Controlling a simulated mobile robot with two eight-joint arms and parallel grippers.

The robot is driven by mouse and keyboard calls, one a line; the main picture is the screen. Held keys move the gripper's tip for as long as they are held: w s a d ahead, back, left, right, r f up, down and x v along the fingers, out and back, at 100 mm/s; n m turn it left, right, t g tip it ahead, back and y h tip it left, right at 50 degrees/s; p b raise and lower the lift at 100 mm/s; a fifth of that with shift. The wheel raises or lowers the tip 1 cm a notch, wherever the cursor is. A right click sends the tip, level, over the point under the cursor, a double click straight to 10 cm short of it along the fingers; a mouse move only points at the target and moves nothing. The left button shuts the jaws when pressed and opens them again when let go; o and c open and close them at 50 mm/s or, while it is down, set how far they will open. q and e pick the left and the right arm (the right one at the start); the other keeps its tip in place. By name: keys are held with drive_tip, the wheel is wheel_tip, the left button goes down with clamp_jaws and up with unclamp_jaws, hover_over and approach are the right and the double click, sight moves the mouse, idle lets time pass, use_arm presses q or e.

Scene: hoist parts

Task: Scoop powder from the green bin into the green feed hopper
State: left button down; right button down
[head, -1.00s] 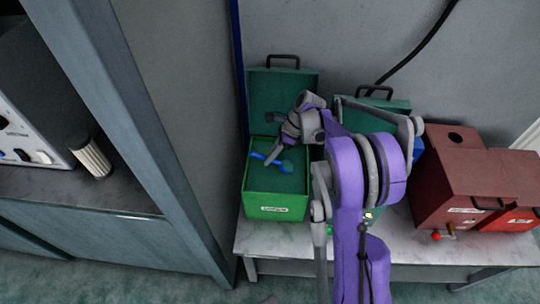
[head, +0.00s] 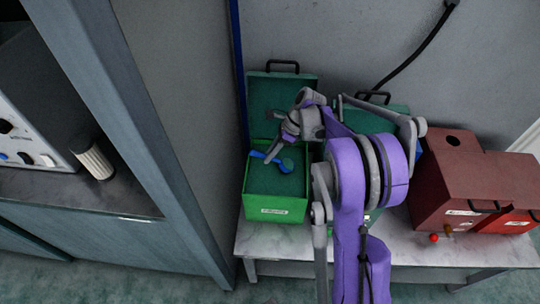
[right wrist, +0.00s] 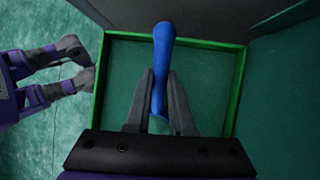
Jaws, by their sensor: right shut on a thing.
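The green bin (head: 277,211) stands on the bench with its lid (head: 283,92) raised. Teal-green powder (head: 275,184) fills its inside. My right gripper (head: 273,152) is shut on the handle of a blue scoop (head: 258,154) over the bin. The right wrist view also shows the scoop (right wrist: 162,60) between the fingers (right wrist: 160,100). Its bowl looks teal-green in the head view; whether it holds powder is unclear. My left gripper (right wrist: 82,64) shows only in the right wrist view, beside the bin, its fingers apart and empty. No green feed hopper can be made out for certain.
A second green box (head: 390,112) with a black handle stands right of the bin, largely hidden by my right arm. A dark red machine (head: 450,180) with a round top hole stands further right. A cabinet with a grey device (head: 25,130) is at left.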

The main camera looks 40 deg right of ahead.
drive_tip(key=shift+r+p, duration=1.15)
drive_tip(key=shift+r, duration=1.05)
